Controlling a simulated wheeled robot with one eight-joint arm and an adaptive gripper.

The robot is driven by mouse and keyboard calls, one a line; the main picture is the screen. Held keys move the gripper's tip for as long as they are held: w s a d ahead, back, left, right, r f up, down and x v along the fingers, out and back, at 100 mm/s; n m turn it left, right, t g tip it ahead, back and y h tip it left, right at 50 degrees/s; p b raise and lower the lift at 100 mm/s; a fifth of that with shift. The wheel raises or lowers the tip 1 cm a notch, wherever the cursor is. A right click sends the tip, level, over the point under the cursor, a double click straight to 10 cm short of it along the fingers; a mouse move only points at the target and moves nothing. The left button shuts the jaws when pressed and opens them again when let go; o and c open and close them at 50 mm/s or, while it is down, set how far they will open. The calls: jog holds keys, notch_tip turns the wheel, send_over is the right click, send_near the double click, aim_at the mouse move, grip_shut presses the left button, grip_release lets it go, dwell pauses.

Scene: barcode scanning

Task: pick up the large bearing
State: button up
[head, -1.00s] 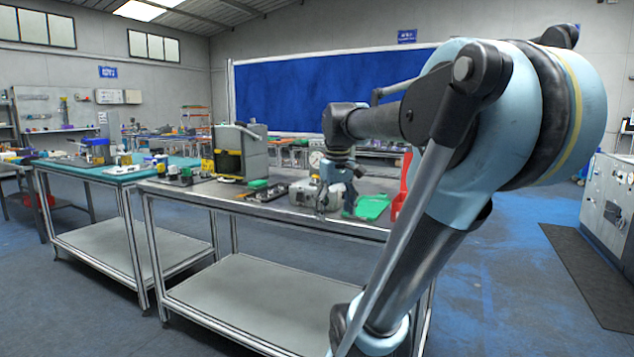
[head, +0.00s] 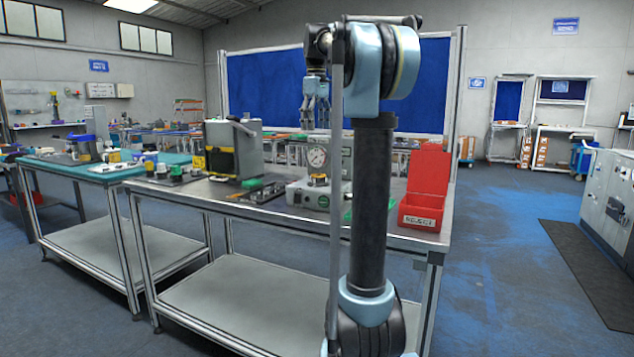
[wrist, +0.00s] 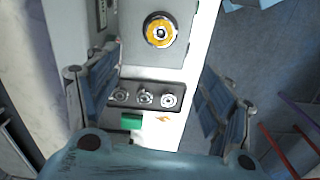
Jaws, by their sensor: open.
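My gripper (head: 316,108) is raised above the workbench (head: 218,197), fingers pointing down, empty and open. In the wrist view its two fingers (wrist: 160,95) stand wide apart. Between and beyond them I see a round yellow-orange part with a metal centre (wrist: 160,30) and a dark strip (wrist: 182,88) bearing three round silver parts. I cannot tell which round part is the large bearing. In the head view a small yellow and dark round part (head: 318,180) sits on a pale grey device with a dial gauge (head: 317,157). My arm hides some of the bench.
A red open-lidded bin (head: 423,205) stands at the bench's right end. A black and yellow machine (head: 233,150) and a dark tray of small parts (head: 262,192) are left of the device. A green-topped bench (head: 60,163) adjoins on the left.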

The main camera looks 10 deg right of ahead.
send_near(318, 179)
jog(key=w+f, duration=0.2)
jog(key=w, duration=0.1)
jog(key=shift+w+f, duration=0.2)
jog(key=shift+f, duration=0.15)
jog(key=shift+s+d+f, duration=0.1)
jog(key=shift+d+f, duration=0.05)
jog(key=shift+f, duration=1.25)
jog(key=shift+s+d+f, duration=0.1)
jog(key=shift+d+f, duration=0.05)
jog(key=shift+f, duration=1.25)
jog(key=c, duration=1.3)
